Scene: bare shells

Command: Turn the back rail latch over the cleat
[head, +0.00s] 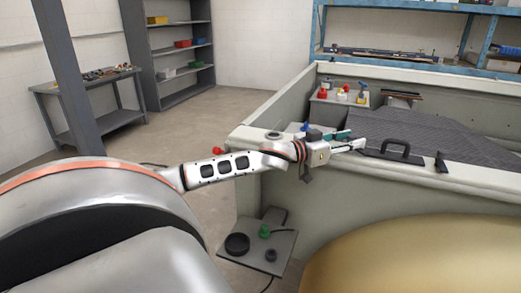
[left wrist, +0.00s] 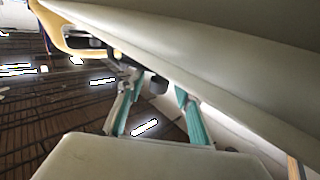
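My left gripper (head: 350,140) reaches over the near rim of the grey-green shell (head: 345,180), pointing right. In the left wrist view its two teal-sided fingers (left wrist: 158,84) are spread apart. A small dark block (left wrist: 157,88) shows between the fingertips in that view; I see no contact with it. A black handle (head: 398,150) lies just beyond the fingertips in the head view, and a small upright black piece (head: 441,162) stands on the rim to its right. I cannot tell which of these is the latch or the cleat. My right gripper is not in view.
A dark ribbed panel (head: 450,133) lies inside the shell. A small plate with red, white and yellow knobs (head: 341,97) is at its back left. A low grey plate with black and green knobs (head: 262,245) is below the rim. Shelves (head: 180,50) stand behind.

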